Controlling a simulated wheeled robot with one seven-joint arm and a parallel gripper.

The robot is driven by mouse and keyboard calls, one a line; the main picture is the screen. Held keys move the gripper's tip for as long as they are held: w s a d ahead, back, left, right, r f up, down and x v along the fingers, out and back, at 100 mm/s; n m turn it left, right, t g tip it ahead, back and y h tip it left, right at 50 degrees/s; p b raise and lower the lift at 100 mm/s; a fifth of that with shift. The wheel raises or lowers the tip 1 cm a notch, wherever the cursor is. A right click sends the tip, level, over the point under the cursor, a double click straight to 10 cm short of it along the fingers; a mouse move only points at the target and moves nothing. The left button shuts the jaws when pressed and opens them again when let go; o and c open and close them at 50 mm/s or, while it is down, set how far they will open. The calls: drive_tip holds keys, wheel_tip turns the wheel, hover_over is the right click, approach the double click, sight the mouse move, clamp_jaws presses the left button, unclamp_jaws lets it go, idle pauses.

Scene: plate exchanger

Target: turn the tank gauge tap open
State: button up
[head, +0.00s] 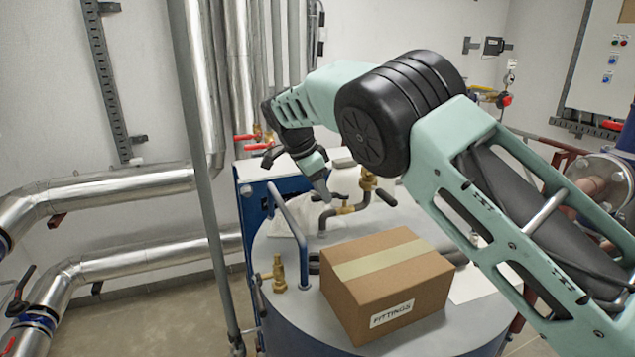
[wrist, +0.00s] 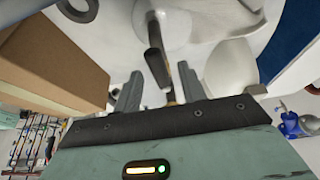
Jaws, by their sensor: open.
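The tank gauge tap (head: 346,209) is a brass fitting on a bent grey pipe on top of the blue tank (head: 285,322). My gripper (head: 323,197) points down just above and left of it in the head view. In the wrist view my gripper (wrist: 159,88) is open, with one finger on each side of a black tap lever (wrist: 156,54). A bit of brass (wrist: 171,96) shows below the lever. I see a gap beside the lever and cannot tell whether either finger touches it. The gripper partly hides the tap in the head view.
A cardboard fittings box (head: 385,285) stands on the tank lid close to the tap; it also fills the left of the wrist view (wrist: 45,60). A small brass valve (head: 279,273) stands at the lid's left. A blue-grey rail (head: 298,240) rises beside it. Red-handled valves (head: 250,140) lie behind.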

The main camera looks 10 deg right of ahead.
drive_tip(key=p+v, duration=0.4)
drive_tip(key=v, duration=1.3)
drive_tip(key=shift+r, duration=0.2)
drive_tip(key=shift+a, duration=0.1)
